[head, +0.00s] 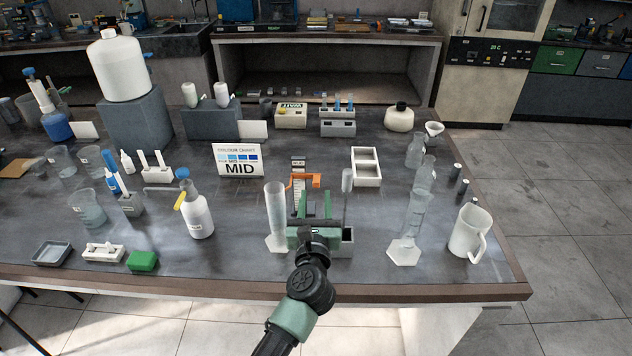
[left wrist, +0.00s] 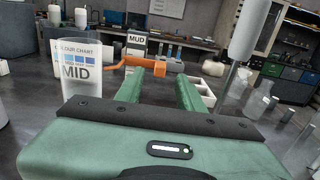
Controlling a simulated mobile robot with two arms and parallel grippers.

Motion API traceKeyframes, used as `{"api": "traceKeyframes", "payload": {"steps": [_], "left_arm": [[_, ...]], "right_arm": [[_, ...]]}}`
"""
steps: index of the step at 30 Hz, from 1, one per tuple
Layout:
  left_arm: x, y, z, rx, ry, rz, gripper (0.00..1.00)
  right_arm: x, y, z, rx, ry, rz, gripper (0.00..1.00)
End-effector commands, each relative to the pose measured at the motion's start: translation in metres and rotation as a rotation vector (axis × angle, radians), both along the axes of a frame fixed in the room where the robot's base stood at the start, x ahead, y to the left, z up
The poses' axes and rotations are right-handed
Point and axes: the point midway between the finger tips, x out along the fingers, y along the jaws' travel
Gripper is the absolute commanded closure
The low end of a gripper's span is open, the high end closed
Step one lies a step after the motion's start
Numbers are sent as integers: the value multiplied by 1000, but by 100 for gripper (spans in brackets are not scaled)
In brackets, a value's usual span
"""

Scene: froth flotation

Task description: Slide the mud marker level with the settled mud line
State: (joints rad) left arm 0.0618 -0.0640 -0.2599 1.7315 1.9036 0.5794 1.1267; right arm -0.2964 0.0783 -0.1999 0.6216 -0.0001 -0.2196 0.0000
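The orange mud marker (head: 306,180) sits on an upright white scale (head: 297,197) near the table's middle. It also shows in the left wrist view (left wrist: 140,62), just beyond my fingertips. A clear graduated cylinder (head: 276,212) stands left of the scale; I cannot make out a mud line in it. My left gripper (head: 316,197) points away over the table, with its two green fingers apart and nothing visibly held. In the left wrist view the fingers (left wrist: 160,75) frame part of the marker, and contact cannot be told. My right gripper is not in view.
A colour chart reading MID (head: 240,160) is to the left. A thin grey upright cylinder (head: 347,182) stands close right of the gripper. A white divided tray (head: 366,167) is behind right, and a hexagonal-based cylinder (head: 410,230) farther right.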

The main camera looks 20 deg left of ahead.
Motion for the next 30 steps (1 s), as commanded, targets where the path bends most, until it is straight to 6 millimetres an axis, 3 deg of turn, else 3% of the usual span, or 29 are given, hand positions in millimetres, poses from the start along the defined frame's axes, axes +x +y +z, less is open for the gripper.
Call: {"api": "traceKeyframes", "payload": {"steps": [3, 9, 20, 25, 30], "left_arm": [[21, 6, 3, 3, -1, 0, 62], [45, 13, 1, 2, -1, -1, 62], [52, 15, 0, 1, -1, -1, 62], [52, 15, 0, 1, -1, -1, 100], [52, 15, 1, 1, -1, -1, 100]], "right_arm": [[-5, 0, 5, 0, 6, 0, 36], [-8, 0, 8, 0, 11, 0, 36], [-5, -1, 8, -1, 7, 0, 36], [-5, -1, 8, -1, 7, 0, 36], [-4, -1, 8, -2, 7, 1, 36]]}}
